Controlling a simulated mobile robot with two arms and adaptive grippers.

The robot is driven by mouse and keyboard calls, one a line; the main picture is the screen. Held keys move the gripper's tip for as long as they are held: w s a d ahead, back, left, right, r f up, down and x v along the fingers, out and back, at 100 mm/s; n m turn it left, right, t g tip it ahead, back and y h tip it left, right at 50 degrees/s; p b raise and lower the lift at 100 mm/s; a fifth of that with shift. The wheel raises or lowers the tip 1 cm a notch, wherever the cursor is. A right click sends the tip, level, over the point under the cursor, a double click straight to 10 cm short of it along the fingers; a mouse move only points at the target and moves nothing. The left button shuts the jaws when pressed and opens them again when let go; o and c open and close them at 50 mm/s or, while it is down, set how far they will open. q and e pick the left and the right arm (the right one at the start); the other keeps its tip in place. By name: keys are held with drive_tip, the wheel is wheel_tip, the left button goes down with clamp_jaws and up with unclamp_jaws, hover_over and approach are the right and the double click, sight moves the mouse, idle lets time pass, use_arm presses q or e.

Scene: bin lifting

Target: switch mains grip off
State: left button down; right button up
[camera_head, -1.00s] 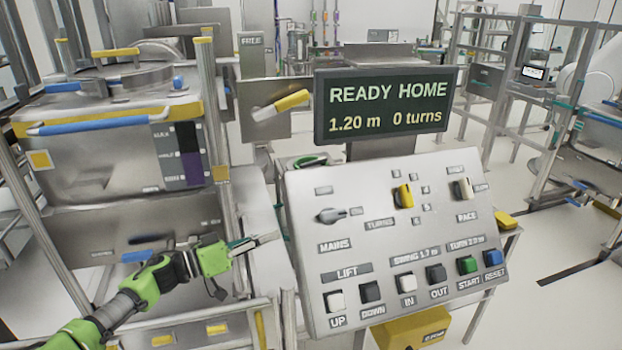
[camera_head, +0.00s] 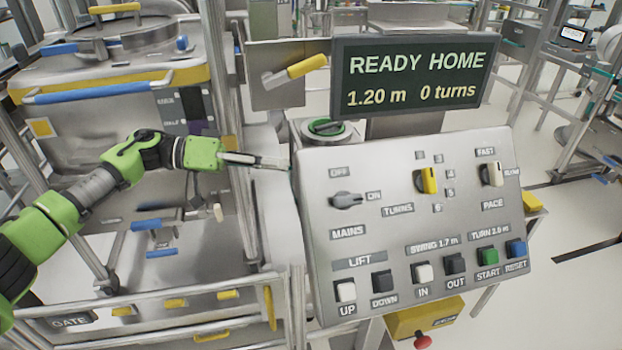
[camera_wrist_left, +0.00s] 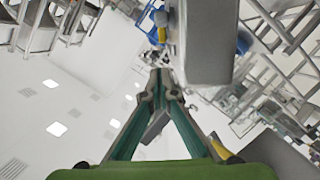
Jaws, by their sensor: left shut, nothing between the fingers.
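The mains grip (camera_head: 347,200) is a grey rotary knob at the upper left of the sloped control panel (camera_head: 400,222). Its lever points right, toward the ON label, with the OFF label above it. My left gripper (camera_head: 288,163) is shut and empty, just left of the panel's upper left edge. It is apart from the mains grip. In the left wrist view the fingers (camera_wrist_left: 160,78) meet at their tips, and a grey block-like part stands beyond them. My right gripper is not in view.
A display (camera_head: 415,75) above the panel reads READY HOME, 1.20 m, 0 turns. The panel also has a yellow turns knob (camera_head: 427,181), a pace knob (camera_head: 492,174) and a row of push buttons. A rail (camera_head: 150,300) runs at the lower left, near my left arm.

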use_arm(q)
drive_tip(key=p, duration=0.3)
approach(348, 200)
drive_tip(key=w+d+r, duration=0.2)
drive_tip(key=w+d, duration=0.1)
drive_tip(key=w+d+r, duration=0.1)
drive_tip(key=w, duration=0.1)
drive_tip(key=shift+d+r, duration=0.15)
drive_tip(key=shift+r, duration=0.05)
drive_tip(key=s+f, duration=0.1)
drive_tip(key=f+p, duration=0.1)
drive_tip(key=shift+s+d+f+p, duration=0.25)
drive_tip(key=shift+s+f+p, duration=0.05)
drive_tip(key=shift+s+f, duration=0.35)
drive_tip(key=shift+s, duration=0.05)
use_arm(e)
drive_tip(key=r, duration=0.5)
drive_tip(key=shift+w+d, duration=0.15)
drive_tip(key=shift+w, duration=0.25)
use_arm(q)
drive_tip(key=shift+d+f, duration=0.1)
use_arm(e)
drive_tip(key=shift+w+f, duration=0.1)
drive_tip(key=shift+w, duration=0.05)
